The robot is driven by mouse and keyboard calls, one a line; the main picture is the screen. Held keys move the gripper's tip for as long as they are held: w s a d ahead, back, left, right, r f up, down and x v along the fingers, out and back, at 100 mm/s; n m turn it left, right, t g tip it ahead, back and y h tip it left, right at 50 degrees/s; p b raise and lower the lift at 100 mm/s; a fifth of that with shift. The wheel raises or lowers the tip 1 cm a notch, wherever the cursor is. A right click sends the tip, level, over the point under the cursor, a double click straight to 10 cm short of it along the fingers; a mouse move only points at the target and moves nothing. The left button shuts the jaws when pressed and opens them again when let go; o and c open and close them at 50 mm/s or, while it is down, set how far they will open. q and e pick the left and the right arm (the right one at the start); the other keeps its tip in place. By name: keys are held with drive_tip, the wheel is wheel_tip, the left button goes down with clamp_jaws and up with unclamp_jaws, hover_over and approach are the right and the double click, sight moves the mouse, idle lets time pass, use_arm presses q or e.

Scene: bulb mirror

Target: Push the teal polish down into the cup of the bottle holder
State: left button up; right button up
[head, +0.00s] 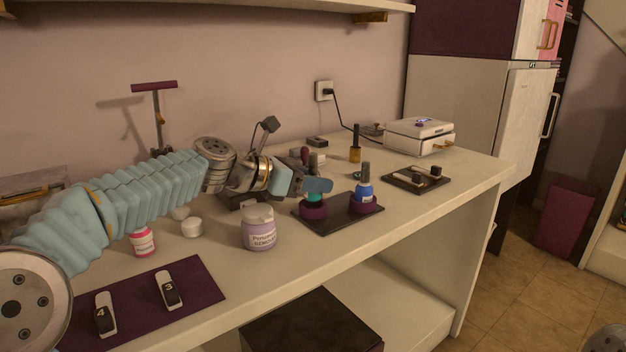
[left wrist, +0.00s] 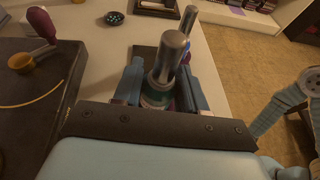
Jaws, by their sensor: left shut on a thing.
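The teal polish (head: 314,197) stands upright at the left purple cup (head: 313,212) of the dark bottle holder (head: 338,219). Its lower end is hidden by the cup, so I cannot tell how deep it sits. In the left wrist view the polish's silver cap (left wrist: 169,58) rises between the two fingers (left wrist: 162,92). My right gripper is not in view.
A blue polish (head: 365,191) stands in the holder's right cup, close beside my left gripper. A lilac remover jar (head: 259,229) is in front of my left wrist. An amber bottle (head: 355,152), a dark tray (head: 416,180) and a white box (head: 419,134) stand farther back.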

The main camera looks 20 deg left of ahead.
use_arm(q)
drive_tip(key=shift+f+b, duration=0.7)
drive_tip(key=shift+f, duration=0.2)
drive_tip(key=shift+r, duration=0.1)
idle(0.4)
drive_tip(key=shift+r+p, duration=0.55)
drive_tip(key=shift+p, duration=0.3)
drive_tip(key=shift+p, duration=0.7)
idle(1.0)
drive_tip(key=shift+f+b, duration=0.5)
drive_tip(key=shift+f, duration=0.2)
drive_tip(key=o, duration=1.2)
